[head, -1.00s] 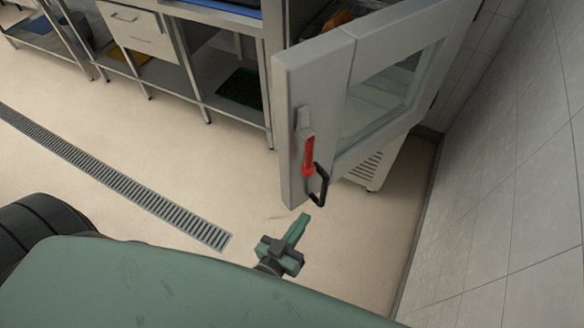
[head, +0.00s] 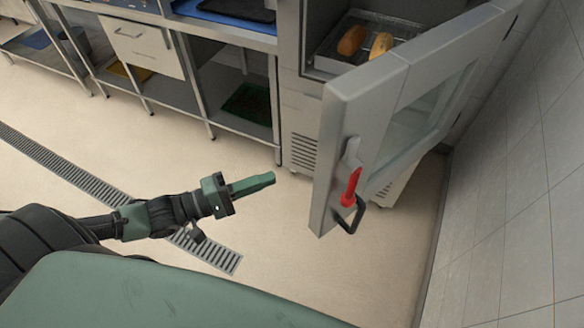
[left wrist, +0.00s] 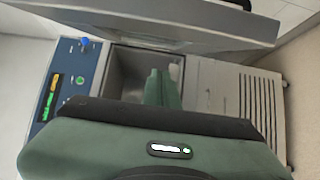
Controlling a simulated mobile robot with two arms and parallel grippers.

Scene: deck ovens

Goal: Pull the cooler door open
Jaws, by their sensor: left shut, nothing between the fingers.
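The cooler door (head: 345,118) stands swung open, with a glass window and a red handle (head: 351,187) ending in a black loop on its outer face. Behind it the cooler body (head: 300,115) shows a tray with bread-like items inside. My left gripper (head: 268,179) is shut and empty, to the left of the door's free edge and apart from it. In the left wrist view its green fingers (left wrist: 163,88) point at the cooler's opening, with the door (left wrist: 180,22) across the top. My right gripper is not in view.
A steel bench with shelves and a drawer (head: 138,42) runs along the back left. A grey tiled wall (head: 520,200) stands close on the right. A floor drain (head: 70,172) crosses the open floor at left.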

